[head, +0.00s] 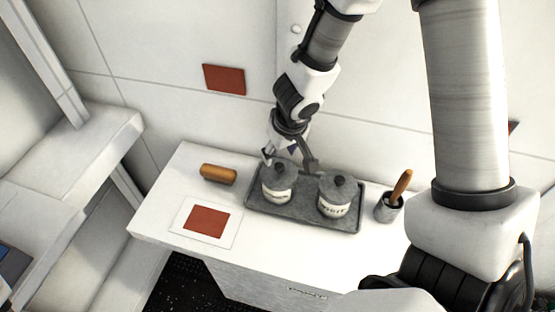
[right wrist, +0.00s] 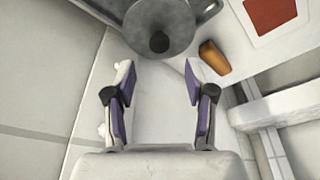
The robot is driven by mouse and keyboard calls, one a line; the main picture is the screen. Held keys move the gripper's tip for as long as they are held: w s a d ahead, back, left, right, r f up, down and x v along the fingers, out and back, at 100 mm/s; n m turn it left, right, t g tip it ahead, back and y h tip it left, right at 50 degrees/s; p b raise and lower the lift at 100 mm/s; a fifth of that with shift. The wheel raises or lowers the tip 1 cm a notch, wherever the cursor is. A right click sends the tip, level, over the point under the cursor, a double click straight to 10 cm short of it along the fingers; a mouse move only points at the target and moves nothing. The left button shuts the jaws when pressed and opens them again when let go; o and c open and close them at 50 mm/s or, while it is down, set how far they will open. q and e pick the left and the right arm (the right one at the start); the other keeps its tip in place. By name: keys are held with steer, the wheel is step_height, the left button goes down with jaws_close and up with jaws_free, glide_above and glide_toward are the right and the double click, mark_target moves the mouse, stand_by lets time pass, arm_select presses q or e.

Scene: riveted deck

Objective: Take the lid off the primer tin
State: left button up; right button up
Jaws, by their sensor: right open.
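Two pale tins with grey lids and dark knobs stand side by side on a dark grey tray (head: 300,219). The left tin (head: 277,190) and the right tin (head: 334,205) carry labels too small for me to read surely. Both lids are on. My right gripper (head: 290,160) is open and empty just behind the left tin, its fingers spread. In the right wrist view, the left tin's lid (right wrist: 180,20) and its knob (right wrist: 159,42) lie just beyond the open fingertips (right wrist: 158,72), apart from them. My left gripper is not in view.
A brown-orange block (head: 218,174) lies left of the tray, with a red square on a white sheet (head: 207,220) before it. A grey cup (head: 388,208) with a wooden-handled tool stands right of the tray. A white wall rises behind the white counter (head: 160,213).

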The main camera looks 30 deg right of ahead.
mark_target(279, 166)
steer(key=shift+s+a+f+b, duration=0.3)
steer(key=shift+s+f+b, duration=0.25)
steer(key=shift+s+f, duration=0.35)
steer(key=w+f, duration=0.1)
steer(key=f, duration=0.1)
steer(key=w+d+f+b, duration=0.1)
steer(key=shift+w+f, duration=0.35)
steer(key=shift+w, duration=0.05)
steer(key=shift+s+a+r, duration=0.15)
steer(key=shift+s+r, duration=0.05)
steer(key=shift+r, duration=0.05)
steer(key=shift+c, duration=0.3)
steer(key=shift+s+a+r, duration=0.1)
steer(key=shift+s+r, duration=0.05)
steer(key=shift+s, duration=0.15)
steer(key=c, duration=0.5)
steer(key=shift+s, duration=0.1)
jaws_close()
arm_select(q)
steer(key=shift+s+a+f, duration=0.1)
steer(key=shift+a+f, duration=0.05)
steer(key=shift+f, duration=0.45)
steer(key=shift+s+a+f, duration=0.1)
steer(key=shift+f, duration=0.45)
